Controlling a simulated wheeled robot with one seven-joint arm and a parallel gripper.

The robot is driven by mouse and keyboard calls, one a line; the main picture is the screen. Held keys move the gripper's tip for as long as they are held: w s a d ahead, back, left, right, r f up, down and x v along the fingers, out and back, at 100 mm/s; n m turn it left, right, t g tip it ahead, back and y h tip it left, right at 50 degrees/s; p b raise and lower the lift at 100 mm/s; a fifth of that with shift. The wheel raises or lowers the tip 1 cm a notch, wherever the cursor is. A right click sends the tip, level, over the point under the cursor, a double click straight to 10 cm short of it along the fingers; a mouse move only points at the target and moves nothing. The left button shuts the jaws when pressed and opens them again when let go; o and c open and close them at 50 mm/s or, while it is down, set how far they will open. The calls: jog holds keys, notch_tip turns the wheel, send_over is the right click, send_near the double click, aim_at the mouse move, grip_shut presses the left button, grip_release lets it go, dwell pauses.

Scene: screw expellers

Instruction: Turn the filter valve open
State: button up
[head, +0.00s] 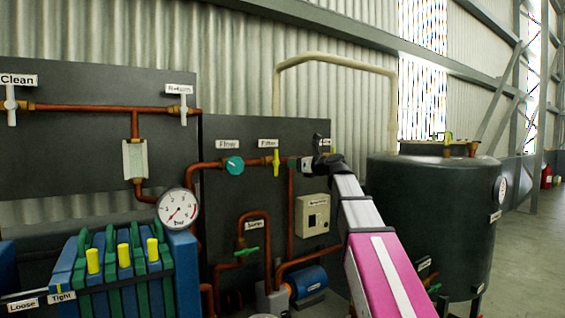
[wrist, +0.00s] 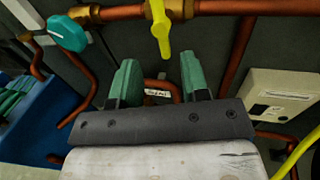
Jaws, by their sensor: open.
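The filter valve has a yellow handle (head: 276,161) on a horizontal copper pipe, under a "Filter" label (head: 268,143) on the dark panel. In the wrist view the yellow handle (wrist: 160,28) points down, crosswise to the pipe, from a brass body (wrist: 178,9). My gripper (wrist: 157,72) is open, with its two green fingers spread apart. The handle's lower end lies in the picture between and just above the fingertips; I see no contact. In the head view my arm reaches the panel just right of the valve, and the fingers are not clear there.
A teal flow valve knob (head: 234,166) sits left on the same pipe. A pressure gauge (head: 178,208) and a blue filter press (head: 185,270) stand further left. A beige box (head: 313,215) is mounted below right. A dark tank (head: 440,220) stands at right.

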aim_at(276, 160)
jog(key=x, duration=1)
jog(key=shift+w+a+r, duration=0.15)
jog(key=shift+w+a, duration=0.05)
jog(key=shift+w, duration=0.05)
grip_shut()
